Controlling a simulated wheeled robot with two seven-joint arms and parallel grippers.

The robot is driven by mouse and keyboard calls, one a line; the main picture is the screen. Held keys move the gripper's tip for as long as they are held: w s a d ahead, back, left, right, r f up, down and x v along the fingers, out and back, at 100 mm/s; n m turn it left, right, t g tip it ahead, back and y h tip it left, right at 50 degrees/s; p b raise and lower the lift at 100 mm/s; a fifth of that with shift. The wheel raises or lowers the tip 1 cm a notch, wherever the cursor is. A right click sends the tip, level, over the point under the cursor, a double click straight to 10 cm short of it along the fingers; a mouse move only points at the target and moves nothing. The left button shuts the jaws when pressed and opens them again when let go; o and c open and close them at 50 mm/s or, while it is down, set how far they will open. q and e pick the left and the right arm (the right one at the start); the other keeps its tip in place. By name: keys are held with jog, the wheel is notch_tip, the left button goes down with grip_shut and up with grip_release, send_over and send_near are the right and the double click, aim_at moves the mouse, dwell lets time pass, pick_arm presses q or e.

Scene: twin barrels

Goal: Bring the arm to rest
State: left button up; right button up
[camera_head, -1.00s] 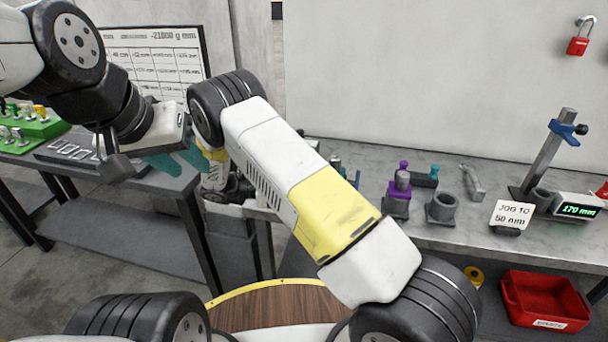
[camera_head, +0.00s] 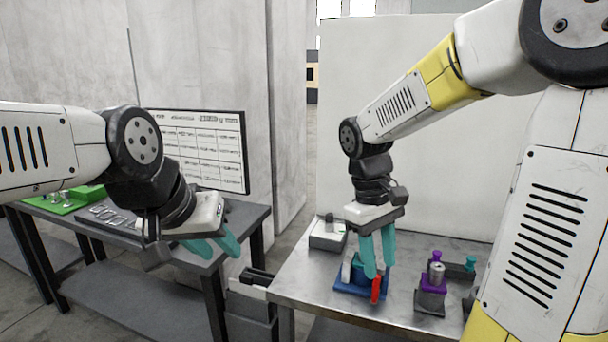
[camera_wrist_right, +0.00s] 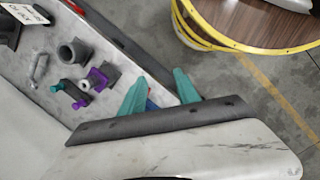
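A dark table (camera_head: 120,275) with a green tray (camera_head: 66,201) stands left. A wooden round top (camera_wrist_right: 255,18) shows in the wrist view.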

jog(key=s+r+m+t+y, duration=0.4)
jog(key=s+r+m+t, duration=0.1)
jog(key=s+r+t, duration=0.2)
jog(key=shift+a+r+m, duration=0.25)
jog(key=shift+a+m, duration=0.05)
jog(key=shift+m, duration=0.1)
